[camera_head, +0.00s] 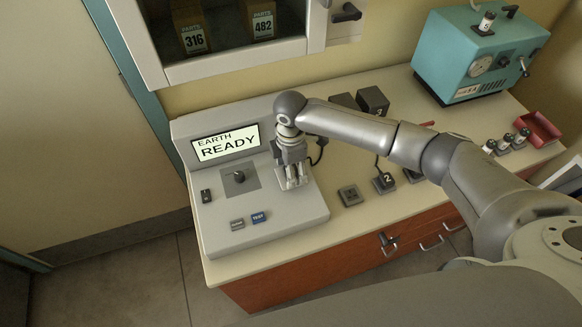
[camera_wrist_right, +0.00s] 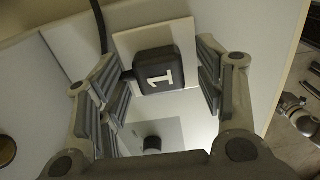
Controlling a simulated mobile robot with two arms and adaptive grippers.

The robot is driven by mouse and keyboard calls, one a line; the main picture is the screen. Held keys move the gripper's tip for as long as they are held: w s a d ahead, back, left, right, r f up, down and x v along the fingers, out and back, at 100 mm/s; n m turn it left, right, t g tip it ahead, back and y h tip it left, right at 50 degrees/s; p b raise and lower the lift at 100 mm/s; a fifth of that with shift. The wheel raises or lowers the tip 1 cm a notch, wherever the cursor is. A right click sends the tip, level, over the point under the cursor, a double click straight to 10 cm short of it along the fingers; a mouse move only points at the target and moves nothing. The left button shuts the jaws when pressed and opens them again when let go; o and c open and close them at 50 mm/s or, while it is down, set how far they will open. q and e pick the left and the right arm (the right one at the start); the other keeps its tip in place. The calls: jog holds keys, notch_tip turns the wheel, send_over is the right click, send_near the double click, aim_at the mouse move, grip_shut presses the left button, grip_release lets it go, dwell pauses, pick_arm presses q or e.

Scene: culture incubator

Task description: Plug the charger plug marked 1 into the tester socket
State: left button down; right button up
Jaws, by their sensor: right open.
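The black plug marked 1 (camera_wrist_right: 163,70) sits against a pale square plate (camera_wrist_right: 150,36) on the tester, and its cord leads off to the upper left in the wrist view. How deep it is seated cannot be told. My right gripper (camera_head: 292,183) points down over the right part of the grey tester (camera_head: 225,222). In the wrist view the open fingers (camera_wrist_right: 160,80) stand on both sides of the plug with gaps. In the head view the gripper hides the plug and socket. The tester screen (camera_head: 225,143) reads EARTH READY. My left gripper is not in view.
A plug marked 2 (camera_head: 385,180) sits on a pad right of the tester, beside an empty-looking pad (camera_head: 349,195). Dark boxes (camera_head: 373,101) stand behind my arm. A teal machine (camera_head: 465,60), small vials and a red tray (camera_head: 539,128) are at right.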

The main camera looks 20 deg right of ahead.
notch_tip(320, 180, up, 12)
dwell(0.6)
dwell(0.4)
